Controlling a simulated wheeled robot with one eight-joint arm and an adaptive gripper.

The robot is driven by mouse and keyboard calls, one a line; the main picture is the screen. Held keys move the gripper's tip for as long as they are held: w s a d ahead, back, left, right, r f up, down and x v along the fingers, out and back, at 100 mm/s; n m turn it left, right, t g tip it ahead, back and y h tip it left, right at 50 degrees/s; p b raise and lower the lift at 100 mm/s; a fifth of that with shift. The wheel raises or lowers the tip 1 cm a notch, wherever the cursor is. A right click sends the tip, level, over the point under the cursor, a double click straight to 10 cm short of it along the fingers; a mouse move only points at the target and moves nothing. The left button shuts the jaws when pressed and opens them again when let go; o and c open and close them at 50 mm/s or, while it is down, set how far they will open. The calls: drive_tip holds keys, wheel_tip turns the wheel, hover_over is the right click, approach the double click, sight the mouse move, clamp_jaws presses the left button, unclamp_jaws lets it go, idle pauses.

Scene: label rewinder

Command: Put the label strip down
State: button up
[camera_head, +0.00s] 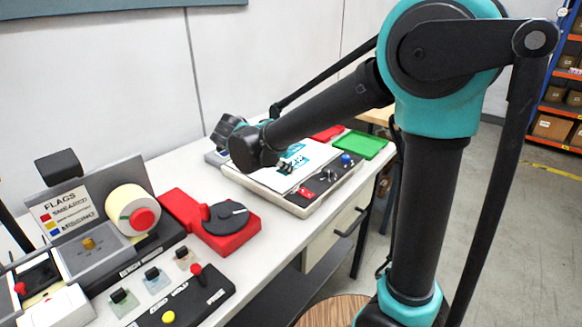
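My arm reaches over the bench, and dark parts that look like my gripper (286,168) show just below and right of its end, over the white-topped unit. A white piece with teal print (298,153), possibly the label strip, shows right beside the gripper. My arm hides part of it. I cannot tell whether it is held or lies on the unit, nor whether the fingers are open or shut.
The white-topped unit (342,187) has a blue knob and red buttons. A green tray (358,144) and a red tray (328,133) lie behind it. A red base with a black dial (225,218), a label roll (128,203) and a lever box (190,297) stand left.

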clamp_jaws()
idle(0.3)
